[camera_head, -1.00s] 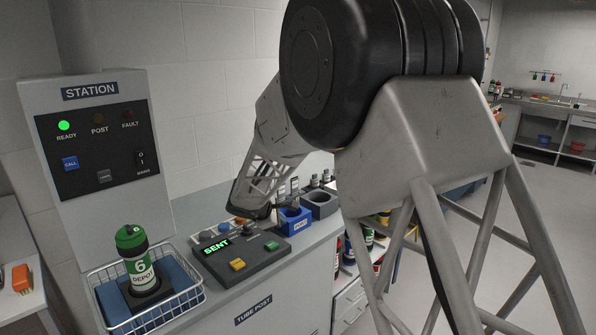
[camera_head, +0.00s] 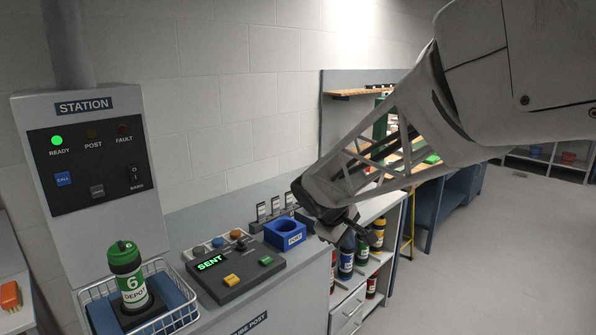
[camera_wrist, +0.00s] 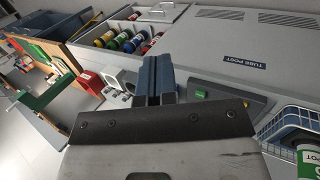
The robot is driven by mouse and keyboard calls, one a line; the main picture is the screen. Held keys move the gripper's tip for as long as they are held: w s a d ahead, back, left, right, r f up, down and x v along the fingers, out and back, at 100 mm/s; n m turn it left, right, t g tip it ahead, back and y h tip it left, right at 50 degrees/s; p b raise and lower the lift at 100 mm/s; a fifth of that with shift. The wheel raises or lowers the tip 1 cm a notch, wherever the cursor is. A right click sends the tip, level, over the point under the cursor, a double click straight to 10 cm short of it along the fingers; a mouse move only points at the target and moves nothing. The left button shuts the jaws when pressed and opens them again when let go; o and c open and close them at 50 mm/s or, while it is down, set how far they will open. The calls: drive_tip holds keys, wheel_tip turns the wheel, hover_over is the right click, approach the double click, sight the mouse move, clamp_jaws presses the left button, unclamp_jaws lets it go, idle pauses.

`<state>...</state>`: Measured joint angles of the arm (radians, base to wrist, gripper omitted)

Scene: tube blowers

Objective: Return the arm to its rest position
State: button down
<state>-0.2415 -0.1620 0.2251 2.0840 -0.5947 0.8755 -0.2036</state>
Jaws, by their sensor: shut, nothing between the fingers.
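My gripper (camera_head: 338,232) hangs over the right end of the tube post counter, right of the blue post holder (camera_head: 285,233). In the wrist view its two fingers (camera_wrist: 155,75) lie together, with nothing between them. My arm reaches in from the right of the head view. The green-capped canister marked 6 DEPOT (camera_head: 129,275) stands upright in the wire basket (camera_head: 190,312) under the station, well left of the gripper. Its edge also shows in the wrist view (camera_wrist: 309,160). The control panel (camera_head: 236,272) reads SENT.
The station box (camera_head: 85,150) shows a green READY light. Small holders with cards (camera_head: 275,206) stand behind the post holder. Several coloured canisters (camera_head: 346,255) sit on the shelf below the gripper. A workbench (camera_head: 455,190) stands behind; open floor (camera_head: 500,260) lies to the right.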

drive_tip(key=s+d+m+y, duration=0.1)
drive_tip(key=s+d+m, duration=0.1)
drive_tip(key=s, duration=0.8)
drive_tip(key=s+d+m+y, duration=0.2)
drive_tip(key=s+d+m, duration=0.1)
drive_tip(key=s, duration=0.7)
drive_tip(key=s+d+m+y, duration=0.1)
drive_tip(key=s+m, duration=0.3)
drive_tip(key=s, duration=0.6)
drive_tip(key=shift+s+d+r+g, duration=0.15)
drive_tip(key=shift+s+d+g, duration=0.2)
drive_tip(key=shift+d, duration=0.3)
drive_tip(key=shift+w, duration=0.15)
